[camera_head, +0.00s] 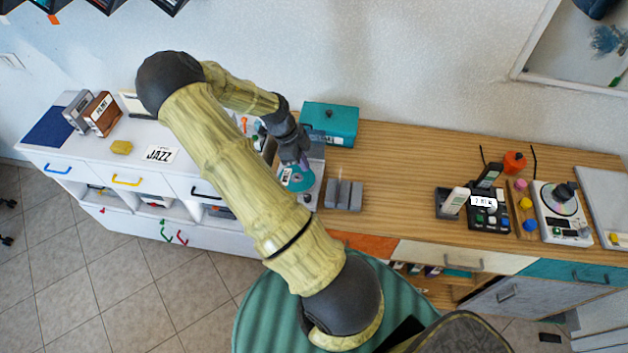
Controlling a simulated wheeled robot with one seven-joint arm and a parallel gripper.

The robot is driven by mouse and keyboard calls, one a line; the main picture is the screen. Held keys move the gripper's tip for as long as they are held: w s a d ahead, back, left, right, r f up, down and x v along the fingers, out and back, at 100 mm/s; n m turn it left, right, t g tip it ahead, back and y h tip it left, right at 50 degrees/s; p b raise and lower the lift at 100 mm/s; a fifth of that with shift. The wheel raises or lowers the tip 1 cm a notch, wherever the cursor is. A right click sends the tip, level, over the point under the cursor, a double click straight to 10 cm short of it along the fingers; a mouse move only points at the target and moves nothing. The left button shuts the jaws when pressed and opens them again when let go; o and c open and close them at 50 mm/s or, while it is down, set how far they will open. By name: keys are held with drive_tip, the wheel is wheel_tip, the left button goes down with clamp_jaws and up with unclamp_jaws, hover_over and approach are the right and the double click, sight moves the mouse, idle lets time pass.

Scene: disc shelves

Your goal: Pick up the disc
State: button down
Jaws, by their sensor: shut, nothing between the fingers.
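A teal disc (296,179) lies on a pale device (312,195) at the left end of the wooden counter. My gripper (304,164) points down just above the disc and hides part of it. The gripper looks shut and empty; whether its tips touch the disc I cannot tell. Another disc (560,200), shiny and pale, sits on a white player (553,228) at the far right of the counter.
A teal box (331,121) stands behind the device. A grey slotted block (343,196) stands to its right. Handsets and a black keypad unit (489,215) stand further right. The counter's middle (400,190) is clear. A white cabinet with a JAZZ card (160,155) is left.

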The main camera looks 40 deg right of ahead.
sight(298, 184)
drive_tip(key=shift+f, duration=0.1)
drive_tip(key=p+x, duration=0.3)
drive_tip(key=x, duration=0.7)
drive_tip(key=shift+s, duration=0.1)
drive_tip(key=w+a, duration=0.2)
drive_tip(key=w+a+b, duration=0.1)
drive_tip(key=w, duration=0.1)
drive_tip(key=shift+w+a, duration=0.3)
drive_tip(key=shift+a, duration=0.1)
drive_tip(key=p+v, duration=0.6)
drive_tip(key=v, duration=0.4)
